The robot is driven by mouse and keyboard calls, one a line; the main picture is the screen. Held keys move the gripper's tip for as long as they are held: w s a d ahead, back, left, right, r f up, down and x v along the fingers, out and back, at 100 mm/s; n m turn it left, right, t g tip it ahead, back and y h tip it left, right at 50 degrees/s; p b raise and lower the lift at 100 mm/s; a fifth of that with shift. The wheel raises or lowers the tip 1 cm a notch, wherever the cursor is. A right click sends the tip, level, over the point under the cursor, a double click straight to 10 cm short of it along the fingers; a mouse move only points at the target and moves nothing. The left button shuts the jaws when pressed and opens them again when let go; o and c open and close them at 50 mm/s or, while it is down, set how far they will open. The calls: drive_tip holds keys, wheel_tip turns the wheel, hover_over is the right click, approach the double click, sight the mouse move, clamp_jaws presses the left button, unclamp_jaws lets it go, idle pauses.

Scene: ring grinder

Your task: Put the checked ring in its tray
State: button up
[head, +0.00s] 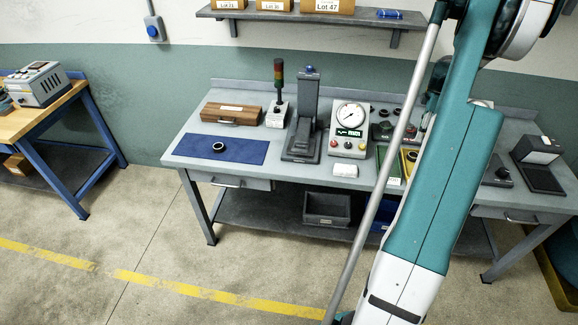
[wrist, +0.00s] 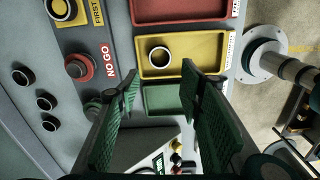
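A dark ring (head: 218,147) lies on the blue mat (head: 190,150) at the left of the bench. In the wrist view another dark ring (wrist: 159,56) lies in the yellow tray (wrist: 205,62), between the red tray (wrist: 180,8) and the green tray (wrist: 162,98). The visible part of the green tray is empty. I cannot tell which ring is the checked one. My gripper (wrist: 160,76) is open, its fingers apart with nothing between them, over the tray area. In the head view my arm hides the gripper and much of the trays.
Several dark rings (wrist: 46,101) stand on the bench beside the red NO GO gauge (wrist: 78,66). A dial gauge (head: 350,117), a dark press stand (head: 304,120) and a wooden case (head: 232,113) stand along the bench. A white round base (wrist: 263,62) is right of the trays.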

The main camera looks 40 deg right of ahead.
drive_tip(key=w+a+r+m+t+h, duration=0.1)
drive_tip(key=w+a+r, duration=0.5)
drive_tip(key=a, duration=0.8)
drive_tip(key=w+a+r+m+t, duration=0.1)
drive_tip(key=w+a+r, duration=0.55)
drive_tip(key=a, duration=0.75)
drive_tip(key=w+a+r+m+t+h, duration=0.1)
drive_tip(key=w+a+r, duration=0.3)
drive_tip(key=a+r, duration=0.8)
drive_tip(key=s+a+m+t, duration=0.1)
drive_tip(key=s+a, duration=0.2)
drive_tip(key=a, duration=1)
drive_tip(key=s+a+m+t, duration=0.1)
drive_tip(key=s+a, duration=0.2)
drive_tip(key=a, duration=0.9)
drive_tip(key=s+a+f+m+t+y, duration=0.1)
drive_tip(key=s+a+f, duration=0.1)
drive_tip(key=s+a, duration=0.3)
drive_tip(key=s+a+f+m+t+y, duration=0.1)
drive_tip(key=s+a, duration=0.5)
drive_tip(key=a, duration=0.6)
drive_tip(key=shift+a+f+m, duration=0.25)
drive_tip(key=shift+f+m, duration=0.15)
drive_tip(key=shift+f, duration=0.4)
